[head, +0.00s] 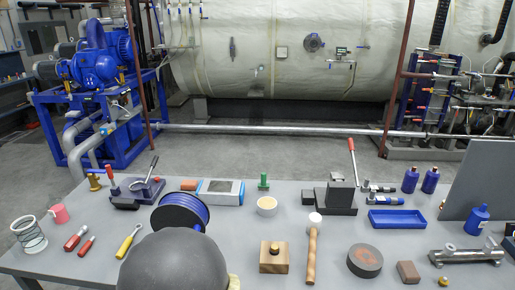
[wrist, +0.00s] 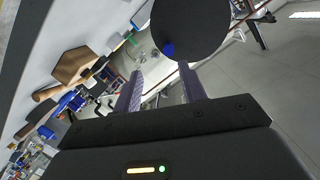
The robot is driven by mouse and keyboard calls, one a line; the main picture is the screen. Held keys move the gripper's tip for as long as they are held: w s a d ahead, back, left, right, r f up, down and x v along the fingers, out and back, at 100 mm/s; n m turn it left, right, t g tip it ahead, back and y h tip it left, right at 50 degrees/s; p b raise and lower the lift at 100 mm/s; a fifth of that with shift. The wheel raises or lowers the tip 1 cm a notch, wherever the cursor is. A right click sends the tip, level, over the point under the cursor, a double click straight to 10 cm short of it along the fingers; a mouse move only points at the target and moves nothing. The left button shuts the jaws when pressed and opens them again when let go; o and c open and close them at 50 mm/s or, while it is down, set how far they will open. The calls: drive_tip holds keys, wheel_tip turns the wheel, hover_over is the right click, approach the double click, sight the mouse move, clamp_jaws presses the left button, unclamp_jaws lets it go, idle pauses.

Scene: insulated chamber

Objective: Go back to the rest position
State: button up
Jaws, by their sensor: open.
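My gripper (wrist: 162,82) shows in the wrist view with its two dark fingers spread apart, and no object shows held between them. A large dark round shape (wrist: 190,28) with a small blue spot lies just beyond the right finger; I cannot tell what it is or whether it touches. A brown wooden block (wrist: 75,65) shows tilted to the left of the fingers. In the head view the gripper does not show. A dark grey dome (head: 178,265) fills the lower front there and hides part of the table.
A grey panel (head: 480,180) stands at right. Open floor lies behind.

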drive_tip(key=w+d+r+n+g+y+p, duration=0.25)
drive_tip(key=w+d+g, duration=0.45)
drive_tip(key=d, duration=0.6)
drive_tip(key=s+d+r+n+g+h+p, duration=0.1)
drive_tip(key=s+d+g, duration=0.2)
drive_tip(key=s+d, duration=0.3)
drive_tip(key=s+d+r+n+g+h+p, duration=0.1)
drive_tip(key=s+d, duration=0.5)
drive_tip(key=d, duration=0.9)
drive_tip(key=n+g+p, duration=0.1)
drive_tip(key=g, duration=0.1)
drive_tip(key=shift+s+d+r+g+h+p, duration=0.2)
drive_tip(key=shift+r+g+h+p, duration=0.1)
drive_tip(key=shift+r+h, duration=0.1)
idle(0.4)
